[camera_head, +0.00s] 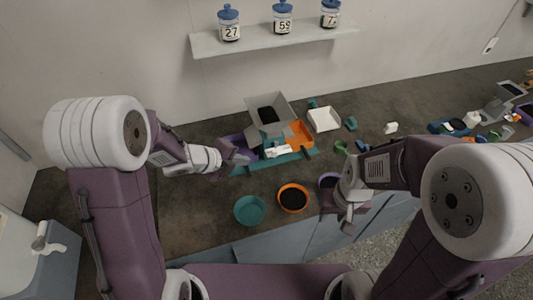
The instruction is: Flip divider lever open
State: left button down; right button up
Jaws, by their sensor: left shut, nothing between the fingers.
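The divider (297,96) stands on the counter in the middle of the view, with a grey hopper holding dark material. An orange tray (299,134) is on its right, a purple one (249,136) on its left, and a teal part (270,164) runs along its front. A small white piece (280,151) at the front may be the lever; its position is too small to tell. My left gripper (240,155) is shut and empty at the divider's left front, close to the white piece. My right gripper (346,222) hangs at the counter's front edge; its fingers are unclear.
A teal bowl (249,210), an orange bowl (293,198) of dark material and a purple bowl (326,180), partly hidden by my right arm, stand in front. A white tray (323,119) is right of the divider. A shelf (270,41) holds numbered jars. Clutter lies far right.

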pick_arm(q)
jog(key=w+f, duration=0.1)
jog(key=f, duration=0.1)
jog(key=p, duration=0.1)
send_near(274, 155)
jog(key=a+x, duration=0.1)
jog(key=x, duration=0.4)
jog(key=shift+w+d+f, duration=0.3)
jog(key=shift+w+d, duration=0.1)
jog(key=shift+d, duration=0.05)
jog(key=shift+s+d+b, duration=0.1)
jog(key=shift+d+b, duration=0.2)
